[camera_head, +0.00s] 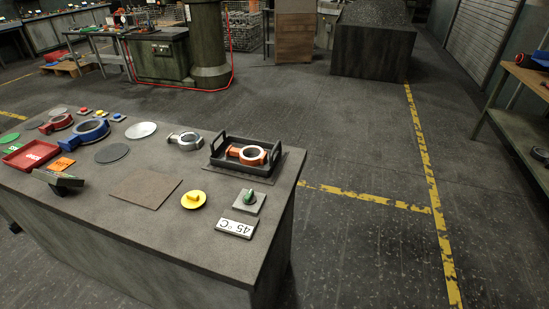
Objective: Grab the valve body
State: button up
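Several ring-shaped valve castings with side stubs are on the grey workbench (146,190). An orange one (248,155) lies inside a black handled tray (237,170) near the bench's far right corner. A bare grey metal one (185,141) lies just left of the tray. A larger blue one (84,132) and a smaller red one (57,124) lie toward the left. I cannot tell from the picture which of them the task means. My gripper is not in view.
A yellow knob (193,200), a green-knobbed switch plate (249,200) and a "45 °C" sign (235,228) are near the right end. A red tray (31,155) and a tilted dark panel (58,181) are left. The floor right of the bench is clear, with yellow lines.

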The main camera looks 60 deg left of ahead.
aim_at(236, 152)
jog(key=i+u, duration=0.25)
jog(key=i, duration=0.15)
jog(key=i+l+u, duration=0.5)
jog(key=i, duration=0.25)
jog(key=i+j+u, duration=0.1)
jog(key=i+u, duration=0.25)
jog(key=i+l+u, duration=0.1)
jog(key=i+u, duration=0.25)
jog(key=i, duration=0.15)
jog(key=i+l+u, duration=0.15)
jog(key=i+u, duration=0.4)
jog(key=u, duration=0.25)
jog(key=i+u, duration=0.25)
jog(key=u, duration=0.25)
jog(key=i+l+u, duration=0.1)
jog(key=u, duration=0.35)
jog(key=i+l+u, duration=0.25)
jog(key=u, duration=0.25)
jog(key=i+l+u, duration=0.15)
jog(key=u, duration=0.15)
jog(key=i, duration=0.05)
